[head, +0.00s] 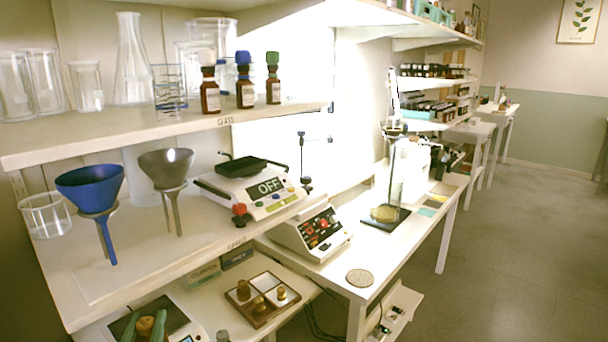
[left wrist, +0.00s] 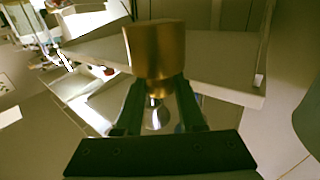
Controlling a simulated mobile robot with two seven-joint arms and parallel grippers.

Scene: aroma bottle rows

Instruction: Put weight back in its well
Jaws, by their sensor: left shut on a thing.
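My left gripper (head: 146,328) is at the bottom left of the head view, its dark green fingers shut on a brass weight (head: 145,325). In the left wrist view the fingers (left wrist: 160,100) clasp the brass cylinder (left wrist: 155,50). In the head view they overlap a balance (head: 180,318) with a dark plate; the height above it is unclear. A brown wooden tray (head: 262,322) with pale wells lies right of the gripper. Brass weights stand in it at left (head: 243,289), front (head: 259,304) and right (head: 281,294). Its back well (head: 265,281) looks empty. My right gripper is not in view.
A shelf (head: 180,262) with a blue funnel (head: 90,188), a grey funnel (head: 166,168) and a scale reading OFF (head: 258,190) overhangs the lower bench. Small boxes (head: 202,273) lie behind the tray. A small grey object (head: 223,336) stands between balance and tray.

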